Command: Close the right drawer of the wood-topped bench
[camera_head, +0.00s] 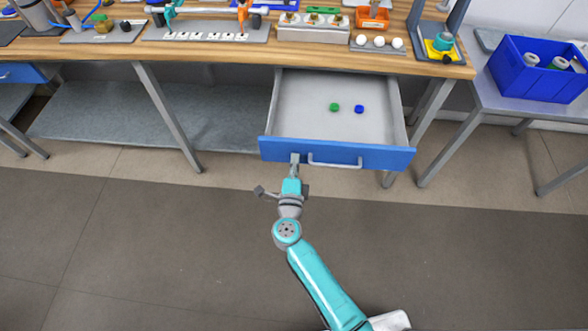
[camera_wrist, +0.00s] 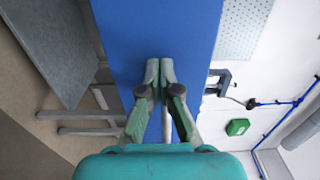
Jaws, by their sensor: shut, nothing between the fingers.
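The right drawer (camera_head: 281,151) of the wood-topped bench (camera_head: 300,55) is pulled well out in the head view. It has a blue front, a grey inside and a silver bar handle (camera_head: 336,162). A green piece (camera_head: 334,107) and a blue piece (camera_head: 359,109) lie in it. My gripper (camera_head: 295,158) is shut and empty at the drawer front, left of the handle. I cannot tell whether the fingertips touch the front.
The bench top holds several fixtures, including an orange bin (camera_head: 372,17). A bench leg (camera_head: 166,115) stands left of the drawer. A side table (camera_head: 500,95) at right carries a blue crate (camera_head: 541,72). The floor (camera_head: 160,240) before the bench is clear.

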